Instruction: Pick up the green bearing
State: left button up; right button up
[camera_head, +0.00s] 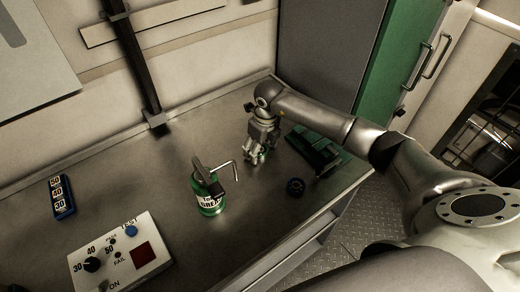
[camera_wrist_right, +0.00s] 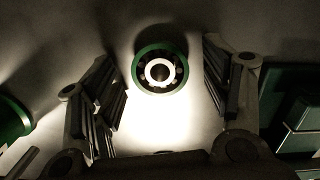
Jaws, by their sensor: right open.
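The green bearing (camera_wrist_right: 160,70) shows in the right wrist view as a green ring with a pale inner ring and a dark centre. It lies on the bench between and beyond the open fingers of my right gripper (camera_wrist_right: 165,100), apart from both. In the head view my right gripper (camera_head: 256,157) points down at the bench, and a bit of green of the bearing shows at its fingertips, mostly hidden. My left gripper is not in view.
A green grease bottle (camera_head: 210,208) with a bent spout stands left of the right gripper. A control box (camera_head: 120,252) and a blue number block (camera_head: 62,197) lie left. The bench's back middle is clear.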

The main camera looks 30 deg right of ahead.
jog(key=c, duration=1.2)
jog(key=shift+r, duration=0.1)
